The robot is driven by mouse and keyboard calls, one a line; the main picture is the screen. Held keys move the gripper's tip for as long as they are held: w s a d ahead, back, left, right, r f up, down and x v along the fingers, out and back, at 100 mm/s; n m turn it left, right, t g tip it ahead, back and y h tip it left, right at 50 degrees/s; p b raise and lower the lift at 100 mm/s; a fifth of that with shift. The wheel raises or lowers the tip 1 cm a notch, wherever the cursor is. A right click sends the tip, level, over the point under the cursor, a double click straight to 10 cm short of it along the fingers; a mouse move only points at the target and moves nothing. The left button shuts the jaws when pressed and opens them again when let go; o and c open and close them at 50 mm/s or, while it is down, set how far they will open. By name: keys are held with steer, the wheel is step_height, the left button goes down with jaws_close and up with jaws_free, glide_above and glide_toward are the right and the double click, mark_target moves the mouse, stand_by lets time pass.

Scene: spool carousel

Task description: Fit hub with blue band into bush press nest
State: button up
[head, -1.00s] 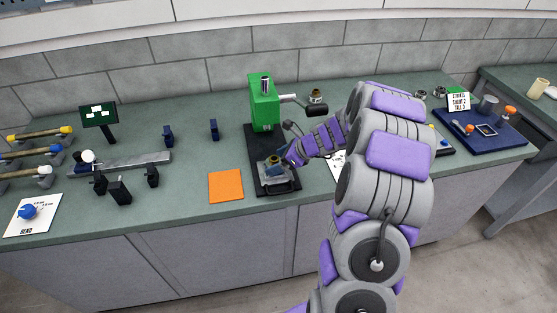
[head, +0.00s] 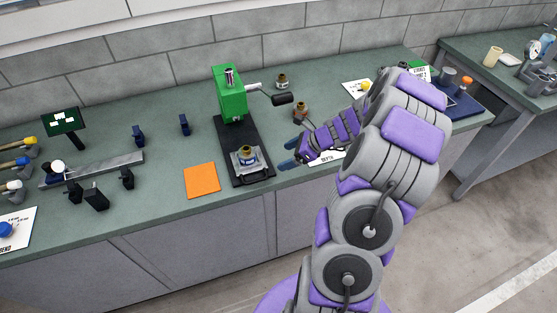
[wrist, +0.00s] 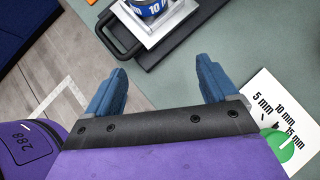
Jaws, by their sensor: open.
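The hub with the blue band (head: 246,153) sits in the light metal bush press nest (head: 251,166) at the front of the press's black base. It looks upright in the head view; whether it is fully seated I cannot tell. In the wrist view the hub (wrist: 150,6), with "10" on its blue band, and the nest (wrist: 178,20) show at the top edge, partly cut off. My gripper (head: 289,154) is to the right of the nest, apart from the hub. In the wrist view my gripper (wrist: 163,82) is open, with nothing between its blue fingers.
The green press (head: 229,98) stands behind the nest, its lever (head: 281,98) reaching right. Another hub (head: 282,82) stands near the lever. A brown-topped part (head: 300,112) stands behind my gripper. An orange mat (head: 202,180) lies left of the base. A black handle (wrist: 115,35) borders the nest.

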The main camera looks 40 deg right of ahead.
steer(key=s+a+r+n+g, duration=0.25)
steer(key=a+r+n, duration=0.2)
steer(key=a, duration=0.35)
steer(key=s+a+r+n+g, duration=0.2)
steer(key=s+a+r+n, duration=0.2)
steer(key=a+n, duration=0.3)
steer(key=s+a+r+n+g, duration=0.2)
steer(key=s+a+r+n, duration=0.15)
steer(key=a, duration=0.55)
steer(key=s+a+r+n+g+h, duration=0.1)
steer(key=s+r+n+h, duration=0.1)
steer(key=s+n, duration=0.4)
steer(key=s+a+r+n+g+h, duration=0.1)
steer(key=s+r+n+h, duration=0.1)
steer(key=s+n, duration=0.5)
steer(key=s+h, duration=0.1)
steer(key=s, duration=0.5)
steer(key=shift+s+h, duration=0.4)
steer(key=shift+a, duration=0.1)
